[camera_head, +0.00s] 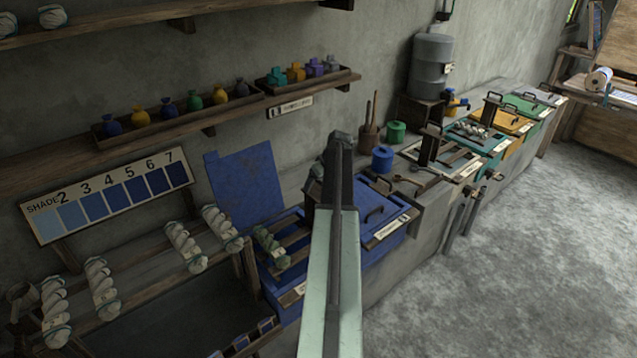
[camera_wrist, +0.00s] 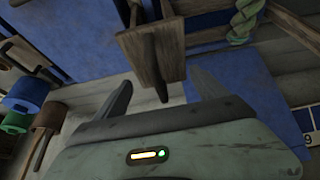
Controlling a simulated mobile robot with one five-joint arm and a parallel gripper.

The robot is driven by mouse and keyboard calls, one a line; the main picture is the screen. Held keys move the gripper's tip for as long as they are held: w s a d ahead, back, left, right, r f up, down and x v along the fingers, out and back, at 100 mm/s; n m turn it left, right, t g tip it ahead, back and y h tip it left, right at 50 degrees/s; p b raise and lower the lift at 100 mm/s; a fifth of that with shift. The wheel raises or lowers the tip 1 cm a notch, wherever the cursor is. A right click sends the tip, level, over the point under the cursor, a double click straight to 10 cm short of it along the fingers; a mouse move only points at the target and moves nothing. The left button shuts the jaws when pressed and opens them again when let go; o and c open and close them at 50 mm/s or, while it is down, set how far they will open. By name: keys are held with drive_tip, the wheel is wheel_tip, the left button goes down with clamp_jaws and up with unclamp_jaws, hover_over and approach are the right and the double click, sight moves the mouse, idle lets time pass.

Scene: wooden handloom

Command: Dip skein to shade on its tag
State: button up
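A pale green-white skein (camera_head: 271,246) hangs on a wooden frame over the left blue vat (camera_head: 291,302). Part of a twisted skein (camera_wrist: 243,22) shows at the top right in the wrist view. No shade tag can be read. In the wrist view my gripper (camera_wrist: 162,80) is open, its fingers spread on either side of a wooden upright with a broad crosspiece (camera_wrist: 150,45). I see no finger touching the wood. In the head view my arm hides most of the gripper and what lies behind it. The shade chart (camera_head: 108,197) shows blues darkening toward 7.
A blue panel (camera_head: 245,186) leans on the wall behind the left vat. A closed blue lid (camera_head: 372,211) with a handle lies to the right. Green and yellow vats line the far bench. The right floor is clear.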

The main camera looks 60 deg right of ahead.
idle(0.3)
wheel_tip(320, 180, up, 7)
drive_tip(key=p, duration=0.7)
